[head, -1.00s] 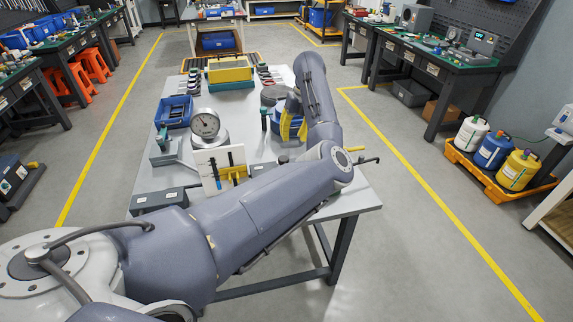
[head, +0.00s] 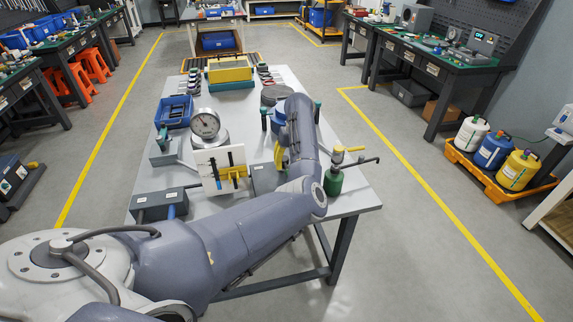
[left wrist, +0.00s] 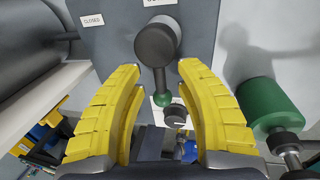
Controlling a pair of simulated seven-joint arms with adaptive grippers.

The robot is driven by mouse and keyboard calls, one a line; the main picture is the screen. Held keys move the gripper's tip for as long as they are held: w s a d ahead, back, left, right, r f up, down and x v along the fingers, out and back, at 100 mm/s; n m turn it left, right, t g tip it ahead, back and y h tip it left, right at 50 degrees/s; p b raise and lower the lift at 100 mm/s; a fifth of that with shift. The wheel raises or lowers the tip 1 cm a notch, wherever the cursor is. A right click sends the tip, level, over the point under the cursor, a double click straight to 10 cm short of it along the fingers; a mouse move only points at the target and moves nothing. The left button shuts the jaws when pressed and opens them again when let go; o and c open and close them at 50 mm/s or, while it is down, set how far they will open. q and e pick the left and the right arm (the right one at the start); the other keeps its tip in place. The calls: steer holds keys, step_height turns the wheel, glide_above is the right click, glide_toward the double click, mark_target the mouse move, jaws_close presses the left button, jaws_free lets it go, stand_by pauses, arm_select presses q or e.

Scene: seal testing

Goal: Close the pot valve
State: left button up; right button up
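In the left wrist view, a dark valve lever (left wrist: 157,44) with a round grip stands out from a dark grey panel (left wrist: 215,12). A "CLOSED" label (left wrist: 92,20) is left of the lever; another label above is cut off. My left gripper (left wrist: 157,70) has both yellow fingers spread, one on each side of the lever, with gaps showing. In the head view the left gripper (head: 280,153) is mostly hidden behind my forearm, and I cannot make out the lever there. My right gripper is not in view.
A round gauge (head: 205,124), white board (head: 217,163) and blue tray (head: 174,110) are to the left. The table's right front (head: 358,200) is bare.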

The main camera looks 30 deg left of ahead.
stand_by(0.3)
arm_select(q)
steer(key=c, duration=0.7)
jaws_close()
steer(key=shift+r, duration=0.1)
